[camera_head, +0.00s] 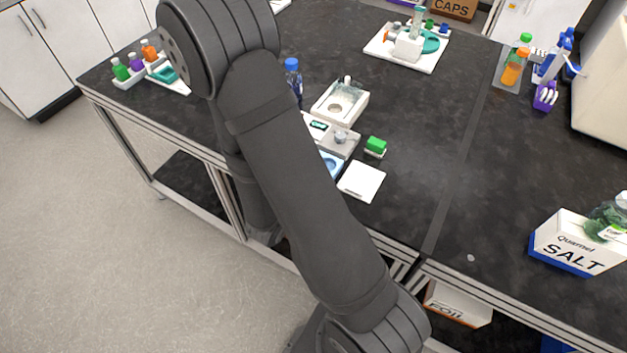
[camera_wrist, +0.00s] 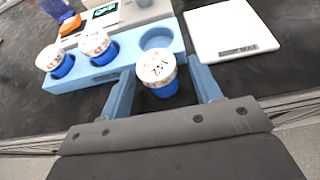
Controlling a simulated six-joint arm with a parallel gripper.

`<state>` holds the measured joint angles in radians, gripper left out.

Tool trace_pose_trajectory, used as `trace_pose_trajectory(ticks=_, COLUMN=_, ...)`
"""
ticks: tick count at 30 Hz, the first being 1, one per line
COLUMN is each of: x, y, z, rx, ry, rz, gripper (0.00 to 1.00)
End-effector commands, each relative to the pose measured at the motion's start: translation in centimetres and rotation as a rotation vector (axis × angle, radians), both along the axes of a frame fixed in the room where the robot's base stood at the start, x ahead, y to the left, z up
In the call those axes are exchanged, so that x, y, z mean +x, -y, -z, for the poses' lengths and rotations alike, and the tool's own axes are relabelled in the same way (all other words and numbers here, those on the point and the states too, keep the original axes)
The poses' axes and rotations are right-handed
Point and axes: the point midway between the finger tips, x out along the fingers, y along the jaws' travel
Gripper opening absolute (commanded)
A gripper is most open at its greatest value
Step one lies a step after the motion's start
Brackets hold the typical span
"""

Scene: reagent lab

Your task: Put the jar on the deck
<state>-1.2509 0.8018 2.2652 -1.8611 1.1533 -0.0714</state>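A small jar (camera_wrist: 157,74) with a blue body and a white, marked lid stands between the fingers of my gripper (camera_wrist: 163,80) in the wrist view. The jar is just in front of a light-blue rack (camera_wrist: 88,79) that holds two similar jars (camera_wrist: 94,46) (camera_wrist: 55,60) and has one empty round recess. A white square plate with a small label (camera_wrist: 228,33) lies right of the rack. I cannot tell which surface is the deck. In the head view my arm hides the gripper and jar.
The plate also shows in the head view (camera_head: 362,181), near the bench's front edge. Behind it are a green-topped block (camera_head: 376,146), a grey balance (camera_head: 336,141) and a white tray (camera_head: 341,101). A salt box (camera_head: 577,243) stands far right. Bare bench lies between.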

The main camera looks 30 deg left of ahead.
Motion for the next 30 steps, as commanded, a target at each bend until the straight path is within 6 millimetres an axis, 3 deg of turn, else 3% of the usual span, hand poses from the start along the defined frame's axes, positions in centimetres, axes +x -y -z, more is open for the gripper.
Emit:
trace_pose_trajectory(ticks=11, x=-0.1, y=0.0, z=-0.3, rx=0.001, ry=0.000, rz=-0.001, gripper=0.58)
trace_pose_trajectory(ticks=30, x=-7.9, y=-0.1, z=-3.6, rx=0.003, ry=0.001, rz=-0.005, gripper=0.58)
